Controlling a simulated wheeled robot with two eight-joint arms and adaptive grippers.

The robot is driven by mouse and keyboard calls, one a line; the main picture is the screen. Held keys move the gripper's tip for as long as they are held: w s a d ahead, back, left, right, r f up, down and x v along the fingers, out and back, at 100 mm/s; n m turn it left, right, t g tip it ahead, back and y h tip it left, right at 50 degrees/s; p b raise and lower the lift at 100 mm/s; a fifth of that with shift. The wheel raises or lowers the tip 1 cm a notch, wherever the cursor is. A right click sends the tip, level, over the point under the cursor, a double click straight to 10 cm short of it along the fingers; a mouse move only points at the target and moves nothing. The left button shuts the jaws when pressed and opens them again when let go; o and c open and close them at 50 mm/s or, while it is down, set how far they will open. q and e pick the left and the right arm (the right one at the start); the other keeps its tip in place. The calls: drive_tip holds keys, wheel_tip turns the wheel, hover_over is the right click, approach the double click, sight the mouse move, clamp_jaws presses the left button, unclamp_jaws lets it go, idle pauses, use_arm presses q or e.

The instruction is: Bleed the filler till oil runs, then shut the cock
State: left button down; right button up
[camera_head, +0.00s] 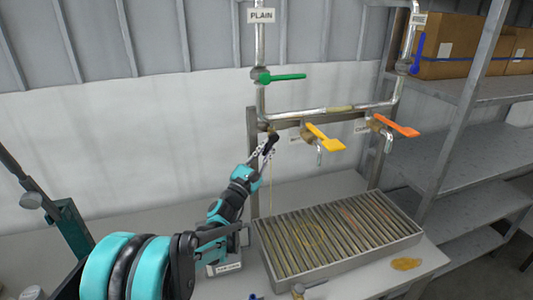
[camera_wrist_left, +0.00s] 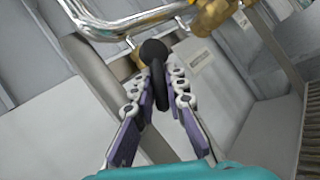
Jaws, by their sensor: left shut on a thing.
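My left gripper (camera_head: 268,150) is shut on the black handle (camera_head: 271,140) of the leftmost cock on the lower pipe. In the left wrist view the black handle (camera_wrist_left: 155,75) sits between the fingers, its round end against a brass body (camera_wrist_left: 137,57). A thin golden line of liquid (camera_head: 271,192) hangs below this cock towards the grated tray (camera_head: 263,252). A yellow-handled cock (camera_head: 324,138) and an orange-handled cock (camera_head: 396,126) stand to its right. My right gripper is not in view.
A green lever (camera_head: 285,77) is on the upright pipe under the PLAIN sign (camera_head: 262,16). A blue handle (camera_head: 417,52) is on the right pipe. Metal shelves (camera_head: 450,150) with cardboard boxes (camera_head: 450,40) stand right. A brownish-yellow patch (camera_head: 406,264) lies on the bench beside the tray.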

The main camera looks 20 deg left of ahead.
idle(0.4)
use_arm(q)
drive_tip(key=c, duration=1.5)
unclamp_jaws()
drive_tip(key=shift+c, duration=0.2)
drive_tip(key=v, duration=1.2)
drive_tip(key=shift+f, duration=0.15)
drive_tip(key=shift+d, duration=0.1)
